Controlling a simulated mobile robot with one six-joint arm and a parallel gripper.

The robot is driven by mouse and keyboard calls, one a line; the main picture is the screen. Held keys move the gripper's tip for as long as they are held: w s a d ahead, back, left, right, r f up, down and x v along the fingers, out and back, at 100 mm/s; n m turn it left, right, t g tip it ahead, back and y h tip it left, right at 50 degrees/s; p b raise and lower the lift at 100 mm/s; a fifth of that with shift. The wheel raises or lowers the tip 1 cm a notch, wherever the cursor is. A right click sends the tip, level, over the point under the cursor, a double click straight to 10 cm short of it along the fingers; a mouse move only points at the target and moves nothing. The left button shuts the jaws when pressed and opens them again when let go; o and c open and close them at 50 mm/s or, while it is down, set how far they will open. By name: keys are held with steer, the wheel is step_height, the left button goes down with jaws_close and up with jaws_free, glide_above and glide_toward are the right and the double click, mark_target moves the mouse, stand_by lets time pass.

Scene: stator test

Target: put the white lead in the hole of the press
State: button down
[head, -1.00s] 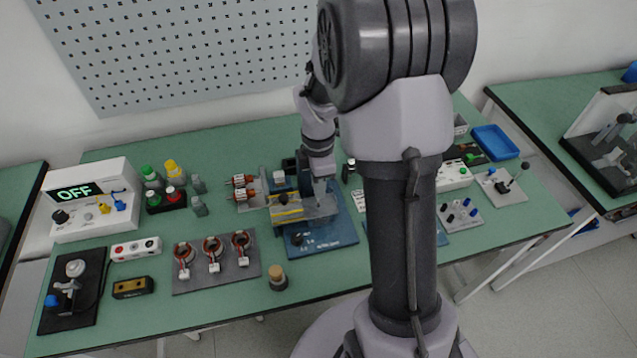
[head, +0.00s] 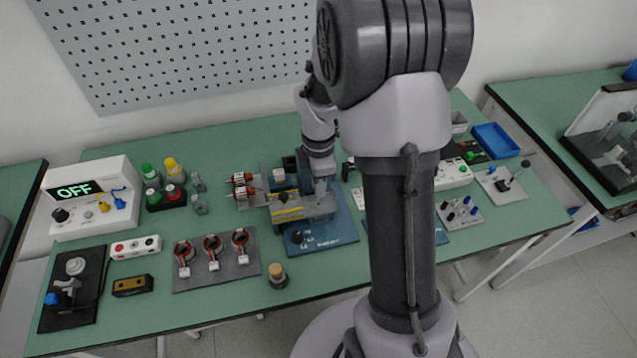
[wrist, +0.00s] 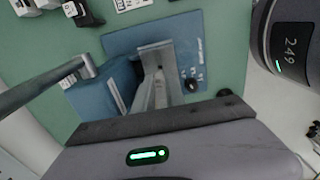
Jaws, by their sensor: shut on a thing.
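The press (head: 290,213) stands near the middle of the bench, with a yellow and black strip on its front and a blue base plate (head: 338,232). In the wrist view the blue plate (wrist: 125,42) and a blue block (wrist: 92,100) lie below my gripper. My gripper (head: 321,190) is over the press's right part. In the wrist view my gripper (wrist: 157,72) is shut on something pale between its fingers. It fits the white lead, but its outline is hard to make out. The press's hole cannot be made out.
A grey plate with coils (head: 215,265) lies to the left front. A cork-topped jar (head: 278,277) stands close in front of the press. A grey bar (wrist: 45,84) is beside my gripper in the wrist view.

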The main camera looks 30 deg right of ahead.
steer(key=shift+f, duration=0.25)
steer(key=shift+f+b, duration=0.7)
steer(key=shift+f, duration=0.3)
steer(key=shift+f+b, duration=0.6)
steer(key=shift+f, duration=0.35)
steer(key=c, duration=1.3)
jaws_free()
steer(key=shift+r, duration=0.1)
